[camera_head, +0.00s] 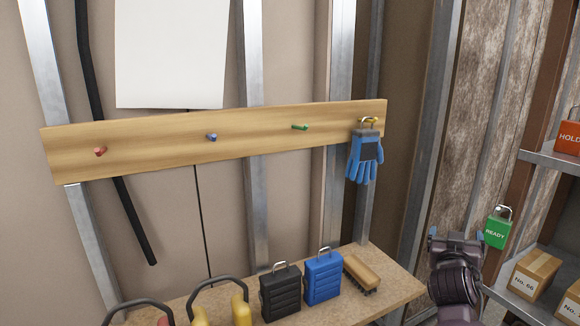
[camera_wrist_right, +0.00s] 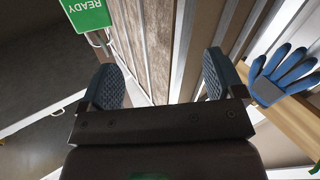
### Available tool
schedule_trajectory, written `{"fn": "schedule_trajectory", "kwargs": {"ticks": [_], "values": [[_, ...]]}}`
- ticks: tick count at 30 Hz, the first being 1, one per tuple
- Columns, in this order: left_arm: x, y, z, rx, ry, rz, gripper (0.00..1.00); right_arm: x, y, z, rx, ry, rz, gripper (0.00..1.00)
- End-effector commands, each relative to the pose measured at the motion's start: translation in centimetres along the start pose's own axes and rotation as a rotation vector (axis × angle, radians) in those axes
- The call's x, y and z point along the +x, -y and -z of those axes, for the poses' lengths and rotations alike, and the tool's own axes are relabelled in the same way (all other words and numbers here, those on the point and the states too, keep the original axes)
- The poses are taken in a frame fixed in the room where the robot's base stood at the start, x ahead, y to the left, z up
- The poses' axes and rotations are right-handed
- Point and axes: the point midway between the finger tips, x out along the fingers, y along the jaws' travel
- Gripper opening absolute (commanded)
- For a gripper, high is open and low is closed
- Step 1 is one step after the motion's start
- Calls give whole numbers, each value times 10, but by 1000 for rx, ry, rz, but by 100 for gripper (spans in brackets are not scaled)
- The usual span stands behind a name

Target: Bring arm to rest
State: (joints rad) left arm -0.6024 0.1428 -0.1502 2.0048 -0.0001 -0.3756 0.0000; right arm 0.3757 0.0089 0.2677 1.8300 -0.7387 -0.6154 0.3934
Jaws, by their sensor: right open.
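My right arm rises at the lower right of the head view, with my right gripper (camera_head: 456,238) at its top, right of the bench. The right wrist view shows the same gripper (camera_wrist_right: 160,82) with its two dark, ribbed fingers wide apart and nothing between them. A blue glove (camera_head: 365,158) hangs by a loop from the yellow peg at the right end of a wooden peg rail (camera_head: 250,130). The glove also shows at the right of the wrist view (camera_wrist_right: 283,77), apart from the fingers. My left gripper is not in view.
Shelves (camera_head: 560,160) with boxes stand further right. The bench (camera_head: 395,285) carries a brush (camera_head: 362,274), blue case (camera_head: 323,277), black case (camera_head: 280,291) and yellow earmuffs (camera_head: 220,307). Red, blue and green pegs are bare.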

Motion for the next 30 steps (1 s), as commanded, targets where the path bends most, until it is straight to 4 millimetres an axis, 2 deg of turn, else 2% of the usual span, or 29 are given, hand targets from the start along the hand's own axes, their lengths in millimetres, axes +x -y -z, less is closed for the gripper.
{"fn": "schedule_trajectory", "kwargs": {"ticks": [5, 8, 14, 23, 27, 30], "values": [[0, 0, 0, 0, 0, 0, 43, -35, 26, -35, -55, -5, 183, 88], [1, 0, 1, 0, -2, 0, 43, -62, 36, -63, -76, 6, 279, 88], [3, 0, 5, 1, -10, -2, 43, -131, 44, -131, -86, 77, 447, 88], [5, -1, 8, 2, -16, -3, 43, -249, 25, -231, -37, 290, 595, 88], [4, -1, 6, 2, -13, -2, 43, -303, 4, -272, -49, 407, 617, 88], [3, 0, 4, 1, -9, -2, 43, -332, -11, -294, -67, 473, 619, 88]]}}
